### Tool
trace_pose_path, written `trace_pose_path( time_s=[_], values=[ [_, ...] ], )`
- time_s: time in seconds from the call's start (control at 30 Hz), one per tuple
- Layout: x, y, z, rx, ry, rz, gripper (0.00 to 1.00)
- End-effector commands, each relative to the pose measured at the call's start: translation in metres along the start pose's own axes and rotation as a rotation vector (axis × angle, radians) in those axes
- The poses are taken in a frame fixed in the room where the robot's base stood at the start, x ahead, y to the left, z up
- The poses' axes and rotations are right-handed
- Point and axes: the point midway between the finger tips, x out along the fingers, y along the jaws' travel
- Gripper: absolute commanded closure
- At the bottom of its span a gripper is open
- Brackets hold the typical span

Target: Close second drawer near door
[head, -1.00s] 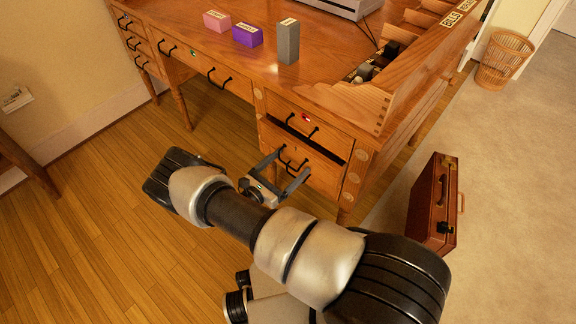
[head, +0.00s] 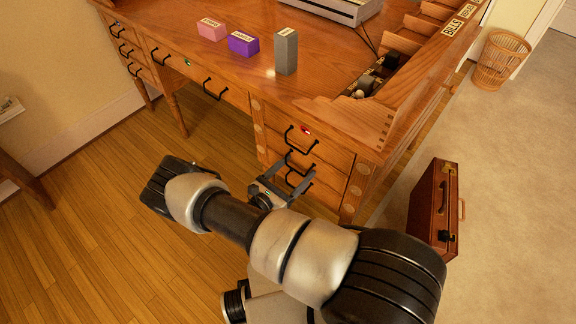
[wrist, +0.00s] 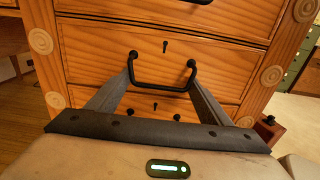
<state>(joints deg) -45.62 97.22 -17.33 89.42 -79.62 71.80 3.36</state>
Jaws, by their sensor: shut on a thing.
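The desk's right pedestal holds a stack of wooden drawers. The second drawer (wrist: 228,78) is in the middle of the wrist view, with a keyhole and a black bar handle (wrist: 162,87). Its front looks about level with the drawer above. It also shows in the head view (head: 332,175), partly behind my gripper. My gripper (head: 301,168) is at this drawer's front. In the wrist view its two fingers (wrist: 161,74) lie at the left and right ends of the handle, shut on it. My gripper's body hides much of the lowest drawer.
A red-brown briefcase (head: 432,212) stands on the floor right of the desk. A wicker basket (head: 502,62) is at the back right. Pink (head: 212,30), purple (head: 243,44) and grey (head: 286,53) blocks stand on the desktop (head: 180,25). Wooden floor left of my arm is clear.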

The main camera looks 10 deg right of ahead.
Motion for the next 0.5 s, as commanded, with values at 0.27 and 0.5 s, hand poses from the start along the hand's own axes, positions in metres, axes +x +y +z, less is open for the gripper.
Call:
trace_pose_path(
  time_s=[0.27,0.5],
  values=[
    [0.0051,0.0003,0.0006,0.003,-0.001,0.003,0.68],
    [0.0053,-0.0010,0.0008,0.002,-0.002,0.000,0.14]
  ],
)
